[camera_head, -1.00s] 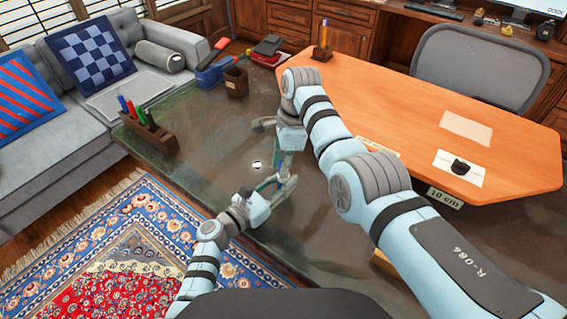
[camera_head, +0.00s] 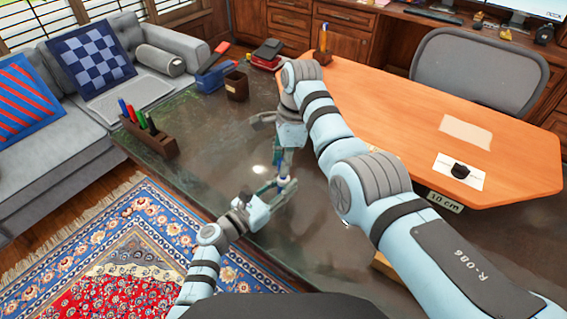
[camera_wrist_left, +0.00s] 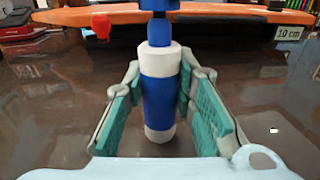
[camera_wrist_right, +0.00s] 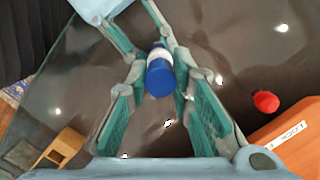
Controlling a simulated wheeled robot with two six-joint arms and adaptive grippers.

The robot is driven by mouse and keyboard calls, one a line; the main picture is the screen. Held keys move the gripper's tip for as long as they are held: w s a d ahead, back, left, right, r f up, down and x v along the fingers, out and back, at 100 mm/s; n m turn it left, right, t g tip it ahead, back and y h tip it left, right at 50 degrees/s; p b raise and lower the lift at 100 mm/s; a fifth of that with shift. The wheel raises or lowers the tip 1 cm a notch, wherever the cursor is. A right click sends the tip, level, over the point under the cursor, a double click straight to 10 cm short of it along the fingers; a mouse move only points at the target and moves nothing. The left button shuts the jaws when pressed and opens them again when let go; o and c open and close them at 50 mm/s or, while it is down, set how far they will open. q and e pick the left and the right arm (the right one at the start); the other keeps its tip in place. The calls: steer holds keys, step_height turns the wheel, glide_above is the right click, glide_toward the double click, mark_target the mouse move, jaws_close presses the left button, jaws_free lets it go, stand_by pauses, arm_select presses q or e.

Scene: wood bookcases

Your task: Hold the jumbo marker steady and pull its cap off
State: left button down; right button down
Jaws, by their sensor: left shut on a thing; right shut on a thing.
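The jumbo marker (camera_wrist_left: 160,90) stands upright between the pads of my left gripper (camera_wrist_left: 165,115). It has a thick blue barrel, a white lower band and a white collar, with a narrower blue neck (camera_wrist_left: 158,31) above. A darker blue piece, apparently the cap (camera_wrist_left: 158,4), shows over the neck, cut by the top edge. In the right wrist view a blue round end (camera_wrist_right: 160,80) and a white band lie between the pads of my right gripper (camera_wrist_right: 158,85). In the head view my right gripper (camera_head: 286,152) is above my left gripper (camera_head: 275,186). The fingers partly hide the cap-marker join.
The dark glossy desk (camera_head: 215,150) around the grippers is clear. A wooden pen holder (camera_head: 155,142) stands at its left edge, a brown cup (camera_head: 236,86) farther back. An orange-topped desk (camera_head: 400,110) lies right. A red object (camera_wrist_right: 266,101) is near the right gripper.

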arm_select(q)
steer(key=shift+f, duration=0.1)
arm_select(e)
steer(key=shift+r, duration=2)
arm_select(q)
steer(key=c, duration=1.2)
jaws_free()
steer(key=shift+c, duration=0.2)
